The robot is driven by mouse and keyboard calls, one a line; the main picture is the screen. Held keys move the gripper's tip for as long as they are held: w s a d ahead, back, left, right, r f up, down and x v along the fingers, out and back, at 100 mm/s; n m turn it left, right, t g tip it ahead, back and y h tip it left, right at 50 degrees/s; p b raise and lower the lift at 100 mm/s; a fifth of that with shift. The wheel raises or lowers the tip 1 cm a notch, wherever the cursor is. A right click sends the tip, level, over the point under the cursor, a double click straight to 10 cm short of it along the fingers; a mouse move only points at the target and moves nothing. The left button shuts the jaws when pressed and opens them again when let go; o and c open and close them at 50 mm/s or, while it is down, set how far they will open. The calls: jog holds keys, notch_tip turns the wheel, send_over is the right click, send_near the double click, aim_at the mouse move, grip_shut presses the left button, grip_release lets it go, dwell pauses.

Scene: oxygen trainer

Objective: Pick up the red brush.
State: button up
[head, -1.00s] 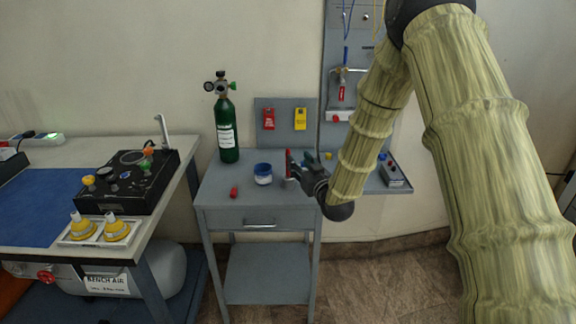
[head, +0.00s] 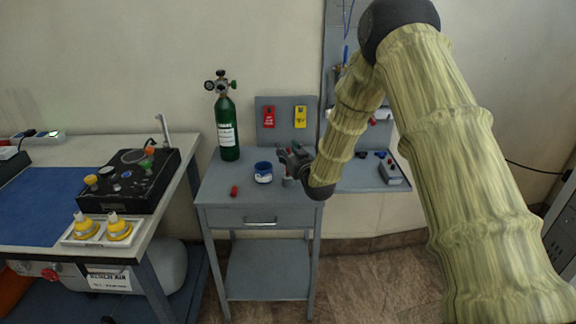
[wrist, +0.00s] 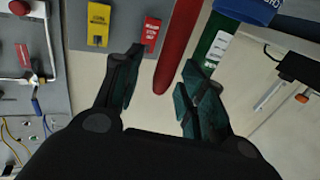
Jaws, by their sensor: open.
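In the wrist view the red brush shows as a long red rod (wrist: 177,45). It runs down from the top edge, and its end lies between my two fingers in the picture. My gripper (wrist: 162,62) is open, with a finger on each side of the rod and gaps at both sides. I cannot tell how deep the rod sits between them. There the brush is mostly hidden behind my gripper.
A blue-and-white cup (head: 263,173) stands just left of my gripper, with a short red piece (head: 234,190) further left on the cart (head: 225,212). A green oxygen cylinder (head: 227,128) stands behind. Red (head: 269,117) and yellow (head: 300,117) tags hang on the back panel.

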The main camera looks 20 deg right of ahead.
grip_shut()
